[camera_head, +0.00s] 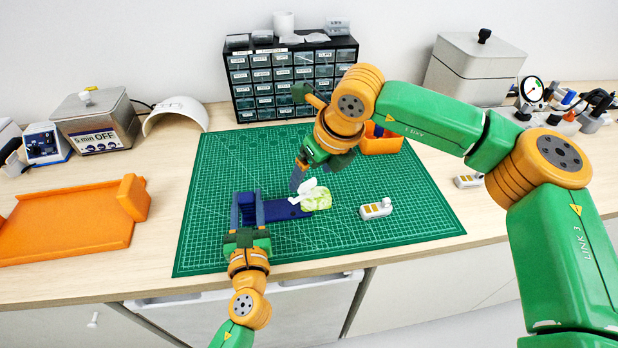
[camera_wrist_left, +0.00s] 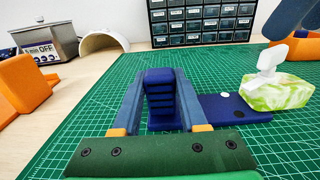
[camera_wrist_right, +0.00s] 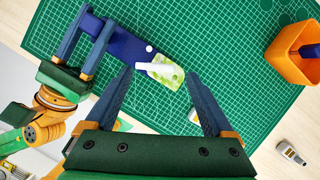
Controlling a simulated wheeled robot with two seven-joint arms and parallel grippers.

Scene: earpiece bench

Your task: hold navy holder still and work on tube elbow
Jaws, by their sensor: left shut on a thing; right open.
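The navy holder (camera_head: 288,212) lies on the green cutting mat, its flat plate (camera_wrist_left: 236,108) reaching right from an upright ribbed block (camera_wrist_left: 160,98). My left gripper (camera_head: 247,212) is shut on that block, one finger on each side. A green-and-white marbled earpiece (camera_head: 318,200) sits at the plate's right end. The white tube elbow (camera_head: 308,188) stands up from it, also seen in the left wrist view (camera_wrist_left: 271,60). My right gripper (camera_wrist_right: 158,75) is open above the elbow; in its wrist view the elbow (camera_wrist_right: 152,68) shows between the fingertips. Contact cannot be told.
A small white device with yellow patches (camera_head: 375,209) lies right of the holder. An orange bin (camera_head: 383,142) stands behind, partly hidden by my right arm. An orange tray (camera_head: 70,225) is at the left. A drawer cabinet (camera_head: 285,85) stands at the back. The front right mat is clear.

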